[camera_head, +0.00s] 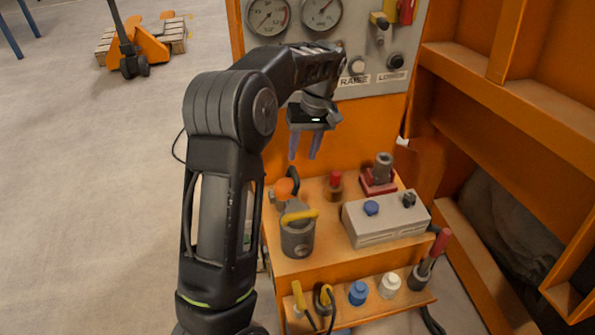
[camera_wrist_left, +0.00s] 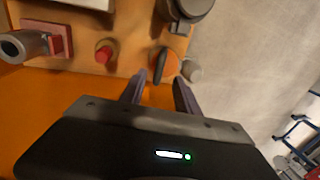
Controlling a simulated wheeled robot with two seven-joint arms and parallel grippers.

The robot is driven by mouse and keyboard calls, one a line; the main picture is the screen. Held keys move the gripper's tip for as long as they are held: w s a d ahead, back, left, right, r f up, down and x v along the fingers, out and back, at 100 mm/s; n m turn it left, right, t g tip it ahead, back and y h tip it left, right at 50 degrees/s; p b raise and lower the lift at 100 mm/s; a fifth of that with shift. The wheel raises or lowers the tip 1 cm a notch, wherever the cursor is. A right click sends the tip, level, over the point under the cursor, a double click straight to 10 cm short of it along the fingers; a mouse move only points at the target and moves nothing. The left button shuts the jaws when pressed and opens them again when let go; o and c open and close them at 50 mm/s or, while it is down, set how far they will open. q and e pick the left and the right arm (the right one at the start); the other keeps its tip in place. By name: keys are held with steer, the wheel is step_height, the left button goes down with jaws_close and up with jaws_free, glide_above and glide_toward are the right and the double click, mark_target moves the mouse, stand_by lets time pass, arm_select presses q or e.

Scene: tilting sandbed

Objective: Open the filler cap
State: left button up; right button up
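No part is marked as the filler cap, so I cannot tell for sure which one it is. A red cap (camera_head: 335,180) stands upright on the orange bench; it also shows in the left wrist view (camera_wrist_left: 104,52). A grey can (camera_head: 297,240) with a yellow handle stands at the bench's left. Behind it is an orange knob (camera_head: 285,188), seen with a black part in the left wrist view (camera_wrist_left: 168,66). My left gripper (camera_head: 303,150) hangs above the back of the bench with its purple fingers apart and empty; they show in the left wrist view (camera_wrist_left: 159,84). My right gripper is out of view.
A grey box (camera_head: 385,226) with a blue button and a grey tube fitting (camera_head: 383,168) on a red base stand to the right. The front ledge (camera_head: 340,318) holds several coloured fittings. The gauge panel (camera_head: 375,75) rises behind. Orange framing (camera_head: 510,100) bounds the right side.

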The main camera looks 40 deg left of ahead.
mark_target(297, 176)
arm_select(q)
steer(key=f, duration=0.5)
steer(key=s+a+f, duration=0.1)
steer(key=f, duration=0.1)
steer(key=shift+s+f, duration=0.1)
steer(key=shift+f, duration=0.15)
steer(key=shift+c, duration=0.2)
jaws_close()
stand_by(1.0)
